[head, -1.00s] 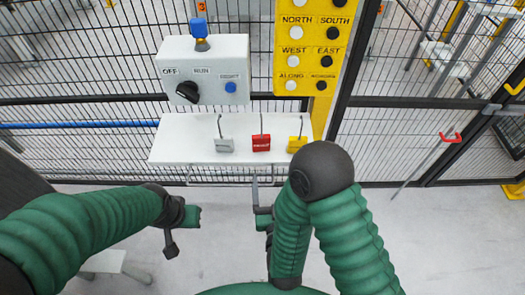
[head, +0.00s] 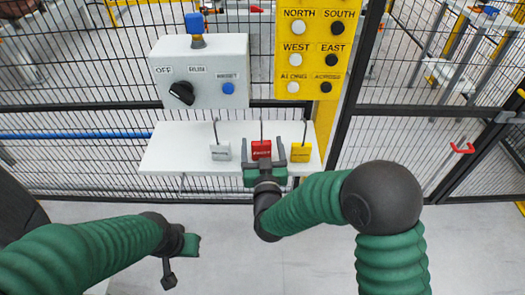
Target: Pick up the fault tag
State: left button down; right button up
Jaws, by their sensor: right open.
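Three tags with thin dark hooks stand on a white shelf (head: 165,150): a grey tag (head: 220,152), a red tag (head: 261,148) and a yellow tag (head: 301,152). Their lettering is too small to read, so I cannot tell by text which is the fault tag. My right gripper (head: 263,152) is open at the shelf's front, one finger on either side of the red tag. Its body hides the tag's lower part, and I cannot tell if it touches. My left gripper (head: 192,246) is low at the left, away from the shelf; its jaw opening is unclear.
Above the shelf is a grey control box (head: 205,95) with a black knob, a blue button and a blue-topped part (head: 195,24). A yellow button panel (head: 314,50) hangs to its right. Black mesh fencing stands behind. The floor in front is clear.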

jog(key=shift+w+a, duration=0.4)
jog(key=shift+w, duration=0.15)
jog(key=shift+s+d, duration=0.1)
jog(key=shift+d, duration=0.05)
jog(key=shift+c, duration=0.9)
jog(key=shift+d, duration=0.2)
jog(key=c, duration=0.5)
jog(key=shift+a, duration=0.2)
jog(key=c, duration=0.8)
